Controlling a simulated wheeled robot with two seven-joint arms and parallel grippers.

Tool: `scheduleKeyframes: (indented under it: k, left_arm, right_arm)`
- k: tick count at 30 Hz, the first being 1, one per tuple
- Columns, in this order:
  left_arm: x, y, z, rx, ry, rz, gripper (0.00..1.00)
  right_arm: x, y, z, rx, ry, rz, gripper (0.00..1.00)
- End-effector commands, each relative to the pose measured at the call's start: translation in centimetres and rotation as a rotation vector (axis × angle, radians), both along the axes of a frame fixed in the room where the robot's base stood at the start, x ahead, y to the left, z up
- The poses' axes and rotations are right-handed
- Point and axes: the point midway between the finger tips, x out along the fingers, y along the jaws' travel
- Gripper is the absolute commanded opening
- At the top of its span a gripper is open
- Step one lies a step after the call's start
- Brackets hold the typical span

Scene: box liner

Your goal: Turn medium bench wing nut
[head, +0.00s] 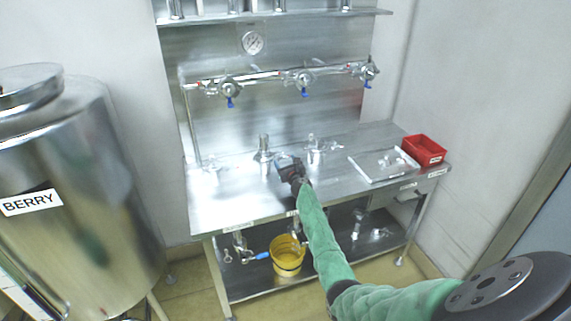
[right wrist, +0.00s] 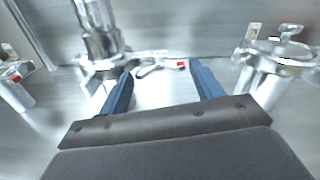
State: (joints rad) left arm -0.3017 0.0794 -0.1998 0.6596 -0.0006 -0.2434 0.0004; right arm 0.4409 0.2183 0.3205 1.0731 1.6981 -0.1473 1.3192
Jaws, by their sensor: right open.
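My right gripper (head: 286,160) is over the middle of the steel bench, at the end of my green-sleeved arm. In the right wrist view its two blue fingers (right wrist: 160,76) are spread with nothing held between them. A chrome fitting with a wing-shaped top (right wrist: 283,55) stands to the right of the fingers, apart from them; it also shows in the head view (head: 314,146). A taller chrome fitting (right wrist: 98,35) stands to the left, and shows in the head view (head: 263,149). I cannot tell which part is the medium wing nut. My left gripper is out of view.
Blue-handled valves line a pipe (head: 270,78) behind. A yellow bucket (head: 288,257) stands on the lower shelf. A large BERRY tank (head: 75,195) is at left.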

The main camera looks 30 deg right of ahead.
Motion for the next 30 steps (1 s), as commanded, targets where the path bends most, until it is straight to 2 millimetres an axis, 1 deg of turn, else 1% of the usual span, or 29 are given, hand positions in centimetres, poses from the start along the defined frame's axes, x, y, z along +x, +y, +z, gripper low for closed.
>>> scheduleKeyframes:
  k: [5, 9, 10, 17, 23, 26, 30]
  left_arm:
    - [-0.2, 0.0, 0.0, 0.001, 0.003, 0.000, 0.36]
    - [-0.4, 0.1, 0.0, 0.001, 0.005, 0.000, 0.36]
    - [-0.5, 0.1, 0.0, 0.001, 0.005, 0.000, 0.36]
    - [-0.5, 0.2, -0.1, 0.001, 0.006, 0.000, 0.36]
    - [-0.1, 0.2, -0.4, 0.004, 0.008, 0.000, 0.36]
    - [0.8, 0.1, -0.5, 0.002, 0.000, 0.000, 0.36]
    - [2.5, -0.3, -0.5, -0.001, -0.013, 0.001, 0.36]
  right_arm:
    - [0.0, 0.0, 0.0, 0.000, 0.000, 0.000, 0.65]
    - [0.0, 0.0, 0.0, 0.000, 0.000, 0.000, 0.38]
    - [0.0, 0.0, 0.0, 0.000, 0.000, 0.000, 0.33]
    - [0.0, 0.0, -0.1, -0.013, 0.003, 0.000, 0.33]
    - [0.0, 0.0, -0.1, -0.081, 0.018, 0.000, 0.33]
    - [-0.1, 0.0, -0.2, -0.143, 0.033, 0.000, 0.33]
    - [-0.1, 0.0, -0.3, -0.256, 0.062, 0.000, 0.33]
